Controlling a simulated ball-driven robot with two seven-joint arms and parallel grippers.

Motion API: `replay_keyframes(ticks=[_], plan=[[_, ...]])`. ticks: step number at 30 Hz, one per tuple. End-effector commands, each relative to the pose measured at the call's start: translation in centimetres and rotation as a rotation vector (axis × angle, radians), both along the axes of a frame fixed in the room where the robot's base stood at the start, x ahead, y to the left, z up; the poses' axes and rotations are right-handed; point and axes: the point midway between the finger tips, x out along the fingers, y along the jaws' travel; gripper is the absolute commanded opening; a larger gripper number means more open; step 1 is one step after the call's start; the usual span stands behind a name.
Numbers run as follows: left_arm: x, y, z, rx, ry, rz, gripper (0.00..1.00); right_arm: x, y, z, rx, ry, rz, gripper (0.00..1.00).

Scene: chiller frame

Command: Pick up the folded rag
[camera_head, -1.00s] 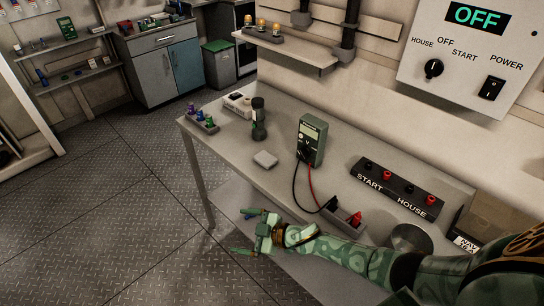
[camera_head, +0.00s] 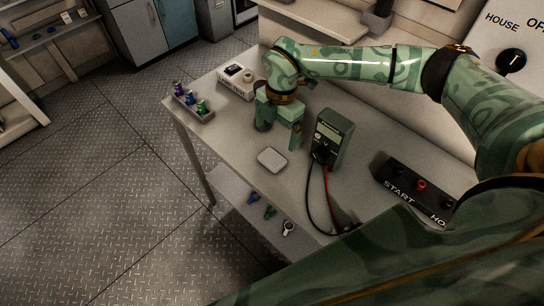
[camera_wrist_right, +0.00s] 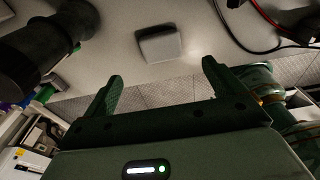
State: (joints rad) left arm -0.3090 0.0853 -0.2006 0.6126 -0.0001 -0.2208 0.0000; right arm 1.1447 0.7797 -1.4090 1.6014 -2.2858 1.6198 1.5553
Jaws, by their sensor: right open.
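The folded rag (camera_head: 272,160) is a small light grey square lying flat near the front edge of the workbench. It also shows in the right wrist view (camera_wrist_right: 160,45), beyond the fingertips and roughly centred between them. My right gripper (camera_head: 281,132) is above the bench, just behind the rag in the head view, with its fingers pointing down. It is open and empty, with the fingers spread wide (camera_wrist_right: 162,82), and it is apart from the rag. My left gripper is not in view.
A dark cylinder (camera_wrist_right: 38,42) stands close beside my right gripper, mostly hidden in the head view. A green multimeter (camera_head: 331,138) with red and black leads stands right of the rag. A tray of small coloured items (camera_head: 193,108) is at the bench's left end. The START/HOUSE terminal block (camera_head: 408,190) is farther right.

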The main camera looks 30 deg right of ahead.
Motion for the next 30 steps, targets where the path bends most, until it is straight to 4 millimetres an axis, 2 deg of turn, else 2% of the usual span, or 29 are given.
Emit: replay_keyframes(ticks=[1, 3, 13, 20, 27, 29, 30], plan=[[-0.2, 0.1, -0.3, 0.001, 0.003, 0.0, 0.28, -0.1, 0.2, -1.3, 0.0, 0.003, 0.001, 0.94], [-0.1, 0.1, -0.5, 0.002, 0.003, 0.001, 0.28, -0.1, 0.3, -2.6, 0.001, 0.003, 0.0, 0.94], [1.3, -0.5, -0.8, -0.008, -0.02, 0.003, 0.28, -0.4, 0.8, -5.3, 0.003, 0.001, 0.001, 0.94], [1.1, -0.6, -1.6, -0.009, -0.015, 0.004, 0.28, -0.8, 1.3, -9.1, 0.003, 0.003, 0.001, 0.94], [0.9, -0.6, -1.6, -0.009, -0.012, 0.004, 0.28, -0.8, 1.3, -9.4, 0.004, -0.001, 0.001, 0.94], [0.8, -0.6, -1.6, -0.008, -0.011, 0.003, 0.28, -0.8, 1.3, -9.3, 0.004, -0.001, 0.001, 0.8], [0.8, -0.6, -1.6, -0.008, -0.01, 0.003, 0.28, -0.8, 1.3, -9.3, 0.004, -0.001, 0.001, 0.69]])
